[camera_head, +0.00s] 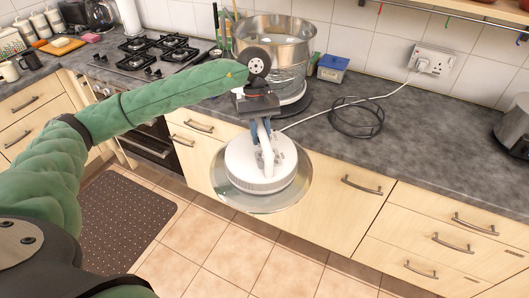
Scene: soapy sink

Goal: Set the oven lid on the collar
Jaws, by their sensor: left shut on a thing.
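The oven lid (235,170) is a white round housing with a handle on top and a wide clear or shiny rim below. My left gripper (263,128) is shut on its handle and holds it in front of the cupboard doors, past the counter's front edge. The rim looks close to level. The steel collar (268,48) is a wide, open-topped ring on a clear bowl on the counter, behind my left gripper. My forearm and wrist cover part of its lower left side. My right gripper is not in view.
A gas hob (160,53) is at left. The right counter is largely clear.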

